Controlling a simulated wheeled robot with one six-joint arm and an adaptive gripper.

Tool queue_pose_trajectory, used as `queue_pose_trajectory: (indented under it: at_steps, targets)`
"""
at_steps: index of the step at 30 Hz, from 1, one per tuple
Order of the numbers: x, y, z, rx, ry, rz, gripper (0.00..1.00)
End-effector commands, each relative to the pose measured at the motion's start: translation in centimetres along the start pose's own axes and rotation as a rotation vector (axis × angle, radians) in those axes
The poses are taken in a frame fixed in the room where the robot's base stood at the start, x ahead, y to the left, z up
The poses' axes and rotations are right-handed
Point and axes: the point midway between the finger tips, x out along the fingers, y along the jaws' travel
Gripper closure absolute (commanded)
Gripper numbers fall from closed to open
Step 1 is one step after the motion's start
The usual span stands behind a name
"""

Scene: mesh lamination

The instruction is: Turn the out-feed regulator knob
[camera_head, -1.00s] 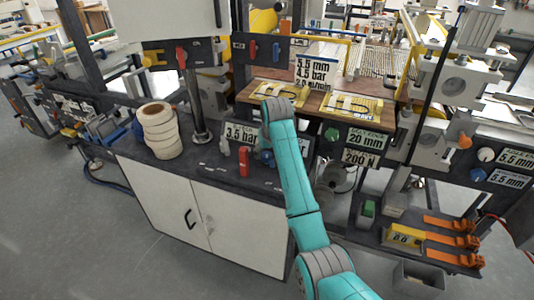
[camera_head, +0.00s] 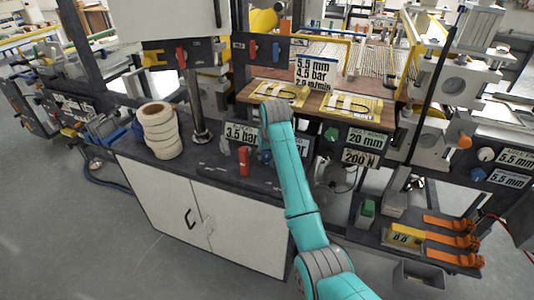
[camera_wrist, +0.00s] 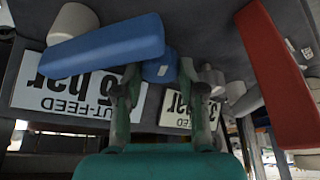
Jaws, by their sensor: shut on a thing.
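In the wrist view, which is upside down, a small blue round knob (camera_wrist: 159,69) sits between the two fingertips of my gripper (camera_wrist: 160,82). The fingers are closed on it. A long blue handle (camera_wrist: 105,50) crosses just beside it and partly covers the left fingertip. The OUT-FEED plate (camera_wrist: 70,92), with a reading ending in "5 bar", lies left of the fingers. A second FEED plate (camera_wrist: 174,112) reading 3.5 bar is partly behind the right finger. In the head view my arm hides the fingertips and most of the knob.
A red lever (camera_head: 244,160) stands left of my gripper, close to it. Pale knobs (camera_wrist: 72,20) are near the plates. A stack of tape rolls (camera_head: 160,130) stands on the cabinet top at left. A 5.5 mm, 4.5 bar sign (camera_head: 315,72) stands behind my arm.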

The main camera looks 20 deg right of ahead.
Motion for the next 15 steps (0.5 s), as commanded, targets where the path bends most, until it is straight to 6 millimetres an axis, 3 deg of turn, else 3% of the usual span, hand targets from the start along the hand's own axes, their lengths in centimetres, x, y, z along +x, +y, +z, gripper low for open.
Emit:
queue_pose_trajectory:
  at_steps: [15]
  targets:
    - [-0.02, -0.31, -0.06, 0.334, 0.000, 0.139, 0.95]
